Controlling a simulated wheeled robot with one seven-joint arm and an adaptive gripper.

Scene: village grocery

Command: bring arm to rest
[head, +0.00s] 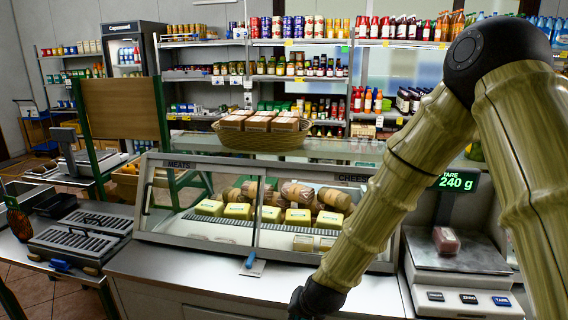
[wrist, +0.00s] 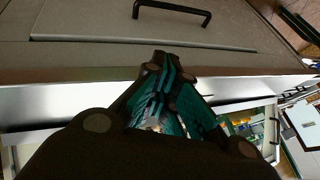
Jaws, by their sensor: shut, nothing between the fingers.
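My arm comes down from the right side of the head view, and its lower end reaches the front edge of the steel counter (head: 190,285). My gripper itself is out of frame there, below the bottom edge. In the wrist view my gripper (wrist: 162,62) shows with its teal-lined fingers together at the tips and nothing held. Beyond the fingertips is a grey cabinet front (wrist: 100,50) with a black handle (wrist: 172,10). I cannot tell how far the fingertips are from it.
A glass deli case (head: 210,245) with cheeses stands on the counter. A scale (head: 455,255) reading 240 g holds a small wrapped package (head: 446,240) close beside my arm. A blue-handled tool (head: 252,265) lies before the case. A basket (head: 262,140) sits on top.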

